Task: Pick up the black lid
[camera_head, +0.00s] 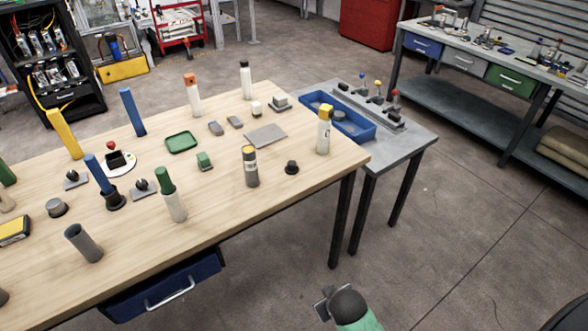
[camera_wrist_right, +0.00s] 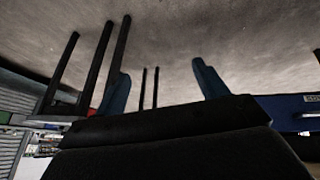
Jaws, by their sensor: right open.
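A small black lid (camera_head: 291,168) stands on the wooden table (camera_head: 225,225) near its right front edge, just right of a dark grey bottle with a yellowish top (camera_head: 250,166). My right gripper (camera_head: 325,302) is at the bottom of the head view, over the floor in front of the table and well apart from the lid. In the right wrist view its two bluish fingers (camera_wrist_right: 163,85) are spread with nothing between them. The lid cannot be made out in the wrist view. My left gripper is not in view.
Upright bottles and tubes crowd the table, including a white bottle with a yellow top (camera_head: 323,130) behind and right of the lid. A grey side table (camera_head: 405,140) holds a blue tray (camera_head: 365,136). A blue drawer (camera_head: 165,288) hangs under the front edge.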

